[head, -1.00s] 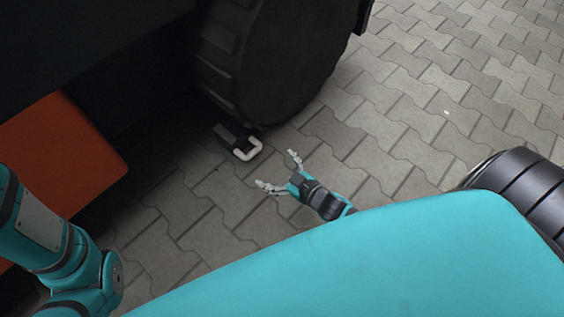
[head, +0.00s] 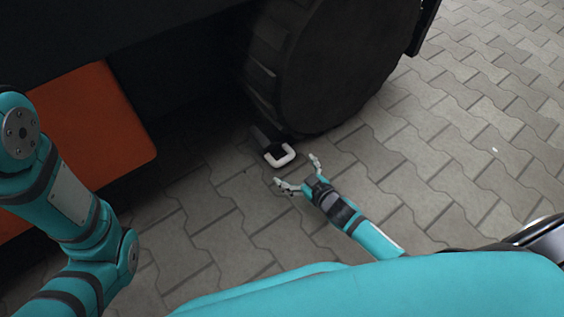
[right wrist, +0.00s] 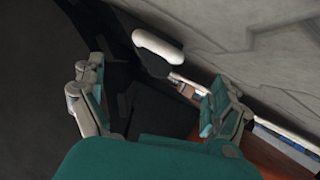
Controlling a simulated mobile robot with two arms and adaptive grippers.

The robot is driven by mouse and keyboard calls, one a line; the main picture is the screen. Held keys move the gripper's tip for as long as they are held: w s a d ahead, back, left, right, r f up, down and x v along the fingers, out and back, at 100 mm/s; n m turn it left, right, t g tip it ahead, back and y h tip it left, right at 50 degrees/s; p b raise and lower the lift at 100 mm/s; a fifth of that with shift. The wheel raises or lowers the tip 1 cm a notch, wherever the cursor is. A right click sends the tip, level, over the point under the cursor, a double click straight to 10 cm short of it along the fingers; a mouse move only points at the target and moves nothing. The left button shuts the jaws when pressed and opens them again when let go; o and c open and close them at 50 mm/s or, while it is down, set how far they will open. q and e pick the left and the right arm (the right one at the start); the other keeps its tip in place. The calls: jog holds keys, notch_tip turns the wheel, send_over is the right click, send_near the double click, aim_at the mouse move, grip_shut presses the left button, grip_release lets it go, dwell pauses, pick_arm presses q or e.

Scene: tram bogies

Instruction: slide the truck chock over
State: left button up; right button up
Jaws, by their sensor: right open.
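The truck chock is a dark block with a white U-shaped handle (head: 281,159). In the head view it lies on the paving against the foot of a big dark wheel (head: 350,65), its dark body mostly in shadow. My right gripper (head: 295,169) is open and empty, just in front of the handle, its fingers spread toward it. In the right wrist view the white handle (right wrist: 157,46) shows beyond and between the open fingers of my right gripper (right wrist: 156,72). I cannot tell whether they touch. My left arm shows at the left of the head view, but its gripper is out of view.
An orange panel (head: 95,130) on the dark vehicle body stands at the left, near my left arm. The vehicle overhangs the chock from above. Grey interlocking paving (head: 480,130) is clear to the right of the wheel.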

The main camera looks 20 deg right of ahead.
aim_at(282, 159)
jog(key=b+x, duration=0.5)
jog(key=x, duration=0.4)
jog(key=shift+f+b, duration=0.25)
jog(key=shift+b, duration=0.1)
jog(key=shift+w+a, duration=0.15)
jog(key=shift+w, duration=0.3)
jog(key=shift+c, duration=0.3)
jog(key=c, duration=1.2)
